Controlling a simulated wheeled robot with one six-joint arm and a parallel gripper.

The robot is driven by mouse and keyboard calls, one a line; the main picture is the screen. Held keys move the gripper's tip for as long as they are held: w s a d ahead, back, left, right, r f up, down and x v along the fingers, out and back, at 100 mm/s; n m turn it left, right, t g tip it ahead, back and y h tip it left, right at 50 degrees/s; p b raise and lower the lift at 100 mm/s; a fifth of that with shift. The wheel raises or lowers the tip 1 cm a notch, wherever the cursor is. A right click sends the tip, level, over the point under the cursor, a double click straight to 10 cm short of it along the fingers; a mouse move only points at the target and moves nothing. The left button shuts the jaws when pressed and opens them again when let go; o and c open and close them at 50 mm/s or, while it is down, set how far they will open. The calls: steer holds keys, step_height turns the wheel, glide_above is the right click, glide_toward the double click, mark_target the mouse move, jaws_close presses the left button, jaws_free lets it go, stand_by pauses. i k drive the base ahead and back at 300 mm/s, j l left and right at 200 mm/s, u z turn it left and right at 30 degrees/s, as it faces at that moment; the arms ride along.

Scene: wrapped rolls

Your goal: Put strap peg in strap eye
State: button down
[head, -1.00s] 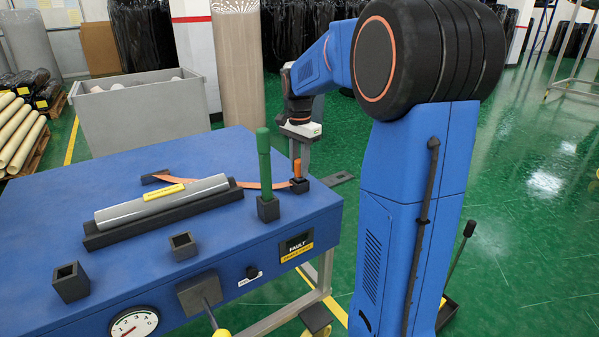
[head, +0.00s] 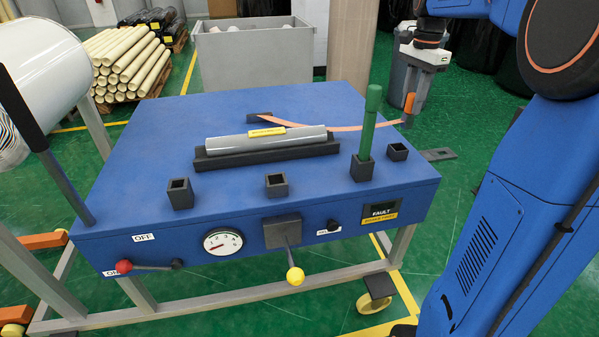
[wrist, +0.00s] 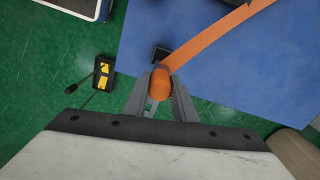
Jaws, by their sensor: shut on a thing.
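My gripper (head: 411,93) is shut on the orange strap peg (head: 409,103), at the right of the head view. In the wrist view the orange peg (wrist: 160,84) is between the two grey fingers (wrist: 158,98). The peg is held above and behind an empty dark square socket (head: 398,152) near the table's right edge. I cannot tell for sure which socket is the strap eye.
The blue table (head: 140,140) also bears a green peg (head: 370,120) standing in a socket, two empty sockets (head: 180,194) (head: 277,185) and a grey roll (head: 265,142) in a dark cradle. A grey bin (head: 250,60) stands behind.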

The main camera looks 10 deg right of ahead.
mark_target(277, 188)
steer(key=j+z, duration=0.15)
steer(key=z, duration=0.35)
steer(key=k+j+z, duration=0.1)
steer(key=z, duration=0.35)
steer(key=k+j+z, duration=0.1)
steer(key=z, duration=0.4)
steer(key=k+z, duration=0.1)
steer(key=z, duration=0.35)
steer(key=k+z, duration=0.15)
steer(key=z, duration=0.35)
steer(key=k+j+u, duration=0.1)
steer(key=k, duration=0.3)
steer(key=u, duration=0.45)
steer(key=k+j+u, duration=0.1)
steer(key=u, duration=0.4)
steer(key=j+u, duration=0.2)
steer(key=u, duration=0.25)
steer(key=j+u, duration=0.1)
steer(key=u, duration=0.35)
steer(key=j+u, duration=0.15)
steer(key=u, duration=0.3)
steer(key=k, duration=0.05)
